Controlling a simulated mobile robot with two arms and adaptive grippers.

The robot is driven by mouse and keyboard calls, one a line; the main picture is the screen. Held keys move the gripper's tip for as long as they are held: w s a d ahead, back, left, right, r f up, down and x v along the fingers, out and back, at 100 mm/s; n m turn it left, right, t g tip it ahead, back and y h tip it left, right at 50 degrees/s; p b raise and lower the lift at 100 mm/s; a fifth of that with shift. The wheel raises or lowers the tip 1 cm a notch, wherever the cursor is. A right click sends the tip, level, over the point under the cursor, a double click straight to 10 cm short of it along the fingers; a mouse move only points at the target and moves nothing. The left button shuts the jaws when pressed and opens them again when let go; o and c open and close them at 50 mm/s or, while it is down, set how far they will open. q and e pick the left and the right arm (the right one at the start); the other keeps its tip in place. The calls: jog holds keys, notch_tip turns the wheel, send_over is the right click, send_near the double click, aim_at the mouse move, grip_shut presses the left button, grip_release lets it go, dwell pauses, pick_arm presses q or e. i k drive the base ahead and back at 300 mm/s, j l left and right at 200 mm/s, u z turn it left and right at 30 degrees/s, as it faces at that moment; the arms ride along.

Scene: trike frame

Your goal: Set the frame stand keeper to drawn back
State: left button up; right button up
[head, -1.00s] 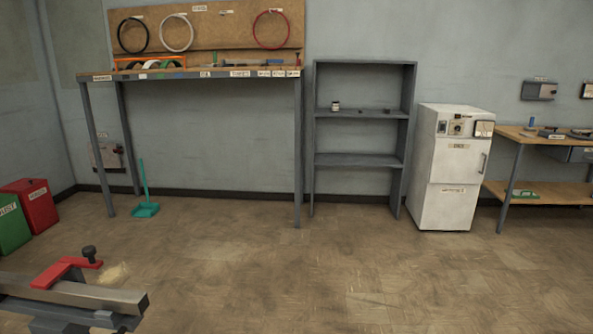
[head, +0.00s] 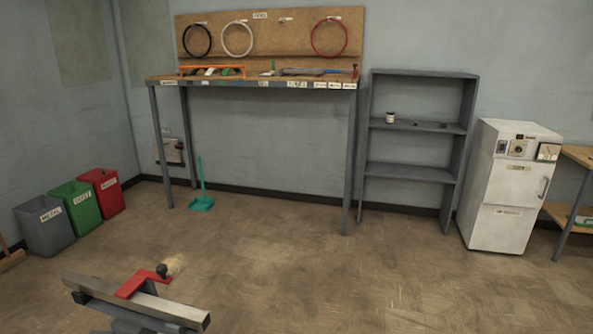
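At the lower left of the head view is a stand with a grey metal bar (head: 185,313). A red bracket (head: 138,283) with a black knob (head: 162,271) sits across this bar; it looks like the frame stand keeper. The knob end reaches past the bar's far side. I cannot tell from here whether the keeper is drawn back. The lower part of the stand is cut off by the picture's bottom edge. Neither of my grippers shows in this view.
A tall workbench (head: 250,85) with a pegboard stands at the back wall, beside grey shelves (head: 412,172) and a white cabinet (head: 505,200). Grey (head: 45,232), green (head: 78,212) and red (head: 103,195) bins stand at the left. A teal dustpan (head: 202,204) lies under the bench. The middle floor is clear.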

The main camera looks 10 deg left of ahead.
aim_at(126, 290)
jog(key=u, duration=1.6)
